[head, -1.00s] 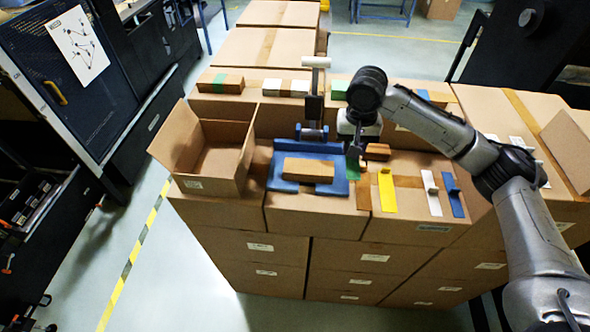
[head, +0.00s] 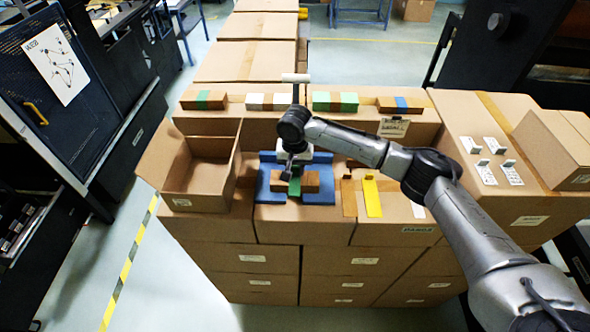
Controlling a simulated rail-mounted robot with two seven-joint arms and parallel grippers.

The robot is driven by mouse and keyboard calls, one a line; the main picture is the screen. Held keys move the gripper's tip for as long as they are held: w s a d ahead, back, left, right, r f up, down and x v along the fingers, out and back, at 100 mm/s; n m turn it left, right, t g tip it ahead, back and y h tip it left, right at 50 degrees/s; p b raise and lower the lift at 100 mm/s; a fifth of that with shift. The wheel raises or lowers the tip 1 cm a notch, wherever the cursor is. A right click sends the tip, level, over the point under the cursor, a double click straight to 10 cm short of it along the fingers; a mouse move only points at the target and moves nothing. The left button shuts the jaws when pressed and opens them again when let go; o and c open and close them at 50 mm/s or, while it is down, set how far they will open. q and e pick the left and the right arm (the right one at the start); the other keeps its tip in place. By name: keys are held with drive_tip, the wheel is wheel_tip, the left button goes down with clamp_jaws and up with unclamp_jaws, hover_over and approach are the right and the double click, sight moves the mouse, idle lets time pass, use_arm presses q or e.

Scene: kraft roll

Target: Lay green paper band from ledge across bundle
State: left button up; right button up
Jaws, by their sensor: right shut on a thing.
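The brown bundle (head: 312,182) lies in the blue tray (head: 262,190) on the front row of boxes. The green paper band (head: 295,187) is over the middle of the bundle. My right gripper (head: 288,173) is directly above the bundle and shut on the green band. My arm link and gripper cover part of the tray's back. I cannot tell whether the whole band touches the bundle. My left gripper is not in view.
Brown (head: 348,198) and yellow (head: 371,198) bands lie right of the tray. An open carton (head: 190,203) stands left. Banded bundles, such as a green-banded one (head: 203,99), line the back ledge. White pieces (head: 485,174) sit at the right.

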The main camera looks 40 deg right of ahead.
sight(295, 173)
drive_tip(key=shift+f, duration=0.95)
drive_tip(key=shift+f, duration=0.1)
drive_tip(key=o, duration=0.9)
drive_tip(key=shift+r, duration=0.25)
wheel_tip(295, 173, up, 12)
drive_tip(key=shift+f+b, duration=0.15)
drive_tip(key=shift+b, duration=0.6)
